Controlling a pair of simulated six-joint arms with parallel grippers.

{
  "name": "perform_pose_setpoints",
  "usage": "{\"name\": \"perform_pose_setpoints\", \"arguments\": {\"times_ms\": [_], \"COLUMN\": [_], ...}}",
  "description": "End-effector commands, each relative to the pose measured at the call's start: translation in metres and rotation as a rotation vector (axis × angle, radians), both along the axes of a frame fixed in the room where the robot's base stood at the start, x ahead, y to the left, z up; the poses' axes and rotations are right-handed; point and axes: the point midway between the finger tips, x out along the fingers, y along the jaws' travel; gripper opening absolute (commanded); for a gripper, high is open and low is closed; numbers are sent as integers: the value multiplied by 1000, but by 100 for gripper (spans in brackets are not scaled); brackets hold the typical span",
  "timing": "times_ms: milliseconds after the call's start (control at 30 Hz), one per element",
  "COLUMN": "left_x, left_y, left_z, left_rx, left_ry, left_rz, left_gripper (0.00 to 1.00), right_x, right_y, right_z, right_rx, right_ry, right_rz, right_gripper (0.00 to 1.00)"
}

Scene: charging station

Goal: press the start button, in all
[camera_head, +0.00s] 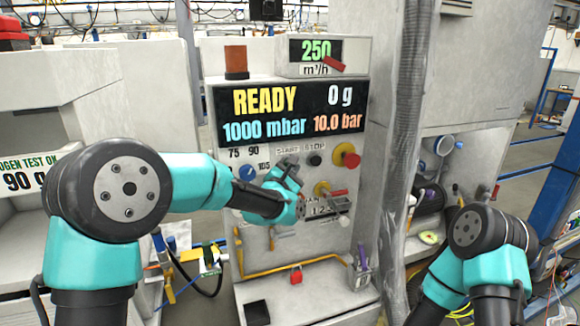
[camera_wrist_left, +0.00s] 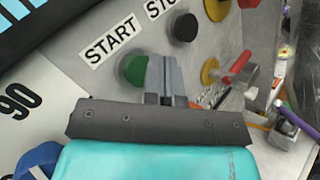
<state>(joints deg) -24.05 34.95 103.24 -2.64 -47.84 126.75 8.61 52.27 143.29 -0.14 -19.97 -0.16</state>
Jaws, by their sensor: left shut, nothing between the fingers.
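The green start button (camera_wrist_left: 131,68) sits under the START label (camera_wrist_left: 110,44) in the left wrist view. My left gripper (camera_wrist_left: 163,62) is shut and empty, its fingertips in front of the button's right side, covering part of it. I cannot tell whether they touch it. In the head view my left gripper (camera_head: 289,165) reaches the control panel (camera_head: 262,225) just below the START label, and the green button is hidden behind it. The display (camera_head: 290,110) reads READY, 0 g, 1000 mbar and 10.0 bar. My right gripper is not in view.
A black stop button (camera_head: 316,159) is right of the start button, with a red knob on yellow (camera_head: 348,157) further right. A blue knob (camera_head: 247,173) is to the left. A red-handled valve (camera_head: 335,192) lies below. A grey hose (camera_head: 408,130) hangs right of the panel.

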Motion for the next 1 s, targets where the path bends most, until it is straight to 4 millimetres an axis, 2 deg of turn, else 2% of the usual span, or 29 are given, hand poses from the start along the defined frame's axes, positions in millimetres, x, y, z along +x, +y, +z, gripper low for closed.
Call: {"name": "perform_pose_setpoints", "arguments": {"times_ms": [1000], "left_x": [9], "left_y": [3], "left_z": [0], "left_rx": [0], "left_ry": [0], "left_rz": [0], "left_gripper": [0], "right_x": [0], "right_y": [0], "right_z": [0], "right_rx": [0], "right_ry": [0], "right_rz": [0], "right_gripper": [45]}}
